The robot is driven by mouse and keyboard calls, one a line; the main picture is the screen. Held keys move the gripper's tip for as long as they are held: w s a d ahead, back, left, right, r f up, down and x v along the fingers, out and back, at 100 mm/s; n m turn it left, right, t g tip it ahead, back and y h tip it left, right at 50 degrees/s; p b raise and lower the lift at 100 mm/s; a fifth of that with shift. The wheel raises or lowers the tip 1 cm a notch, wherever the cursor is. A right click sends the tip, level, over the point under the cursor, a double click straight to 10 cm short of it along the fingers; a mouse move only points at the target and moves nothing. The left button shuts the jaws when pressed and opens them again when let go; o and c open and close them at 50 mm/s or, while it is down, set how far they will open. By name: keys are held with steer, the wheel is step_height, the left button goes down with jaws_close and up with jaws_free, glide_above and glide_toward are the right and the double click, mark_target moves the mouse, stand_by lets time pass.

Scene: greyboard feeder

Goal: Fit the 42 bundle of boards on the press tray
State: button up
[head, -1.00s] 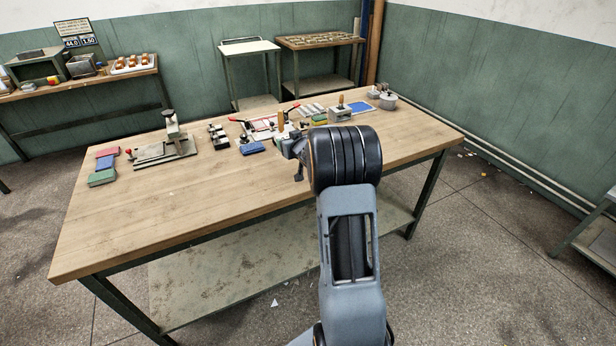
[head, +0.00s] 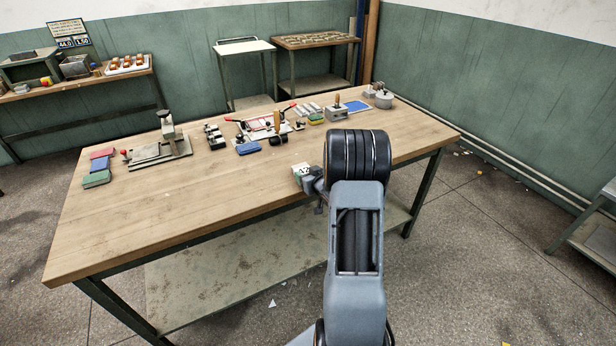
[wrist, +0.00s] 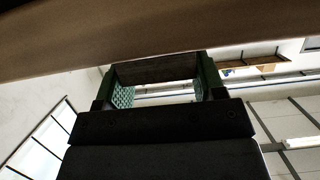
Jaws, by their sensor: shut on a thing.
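The bundle marked 42 (head: 302,170) is a small pale block with a dark number on a white label, at the front right of the workbench. My gripper (head: 310,182) is shut on it and holds it near the bench's front edge; my arm hides part of both. In the wrist view, my gripper (wrist: 158,75) shows two fingers with green pads, a dark face between them. The press (head: 168,130), with a flat grey base, stands at the left of the bench, apart from the bundle. I cannot tell which part is its tray.
A fixture with red-handled clamps (head: 268,124) stands mid-bench, a blue block (head: 248,148) before it. Red, blue and green blocks (head: 97,179) lie at the far left. The workbench (head: 190,215) is bare along its front and middle.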

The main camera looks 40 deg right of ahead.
steer(key=shift+f, duration=0.2)
steer(key=shift+f, duration=0.1)
steer(key=o, duration=0.9)
steer(key=shift+o, duration=0.2)
